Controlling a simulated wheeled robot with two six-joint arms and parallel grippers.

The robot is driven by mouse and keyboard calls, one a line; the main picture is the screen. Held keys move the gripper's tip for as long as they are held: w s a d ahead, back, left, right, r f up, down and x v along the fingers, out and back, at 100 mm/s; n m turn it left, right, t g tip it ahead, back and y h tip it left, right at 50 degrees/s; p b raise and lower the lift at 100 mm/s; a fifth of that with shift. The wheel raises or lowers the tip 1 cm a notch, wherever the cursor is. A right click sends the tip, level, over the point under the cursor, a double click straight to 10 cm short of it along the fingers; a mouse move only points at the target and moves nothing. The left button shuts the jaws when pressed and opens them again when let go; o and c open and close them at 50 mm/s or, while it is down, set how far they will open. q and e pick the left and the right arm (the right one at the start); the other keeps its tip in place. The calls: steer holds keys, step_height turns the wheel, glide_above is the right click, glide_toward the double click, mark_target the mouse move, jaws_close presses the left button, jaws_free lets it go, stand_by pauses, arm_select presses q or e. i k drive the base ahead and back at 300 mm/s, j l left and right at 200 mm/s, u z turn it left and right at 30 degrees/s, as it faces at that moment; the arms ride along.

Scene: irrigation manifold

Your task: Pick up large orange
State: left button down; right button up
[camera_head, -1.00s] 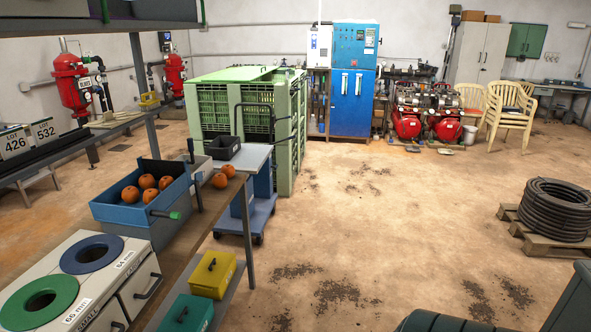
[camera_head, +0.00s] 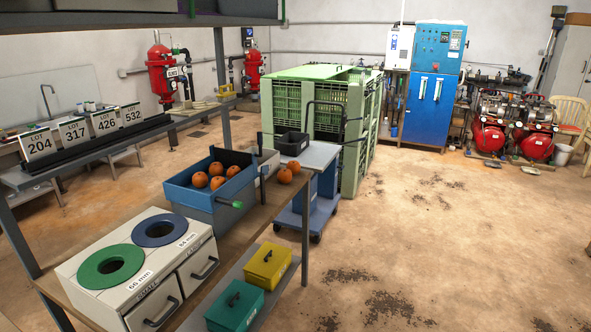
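Several oranges (camera_head: 217,183) lie in an open blue crate (camera_head: 180,195) on the wooden bench, left of the middle of the head view. Two more oranges (camera_head: 285,176) sit side by side on the bench to the right of the crate, beside a grey box. They look close in size, and I cannot tell from here which is the large one. Neither of my grippers is in view.
A black bin (camera_head: 292,143) stands behind the loose oranges. A cart and large green crates (camera_head: 335,110) stand behind the bench. Lot signs (camera_head: 74,133) are at left. The floor at right is open.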

mark_target(294, 166)
steer(key=i+l+u, duration=0.2)
steer(key=i+l, duration=0.35)
steer(key=i+l+u, duration=0.2)
steer(key=i+l, duration=0.3)
steer(key=l, duration=0.2)
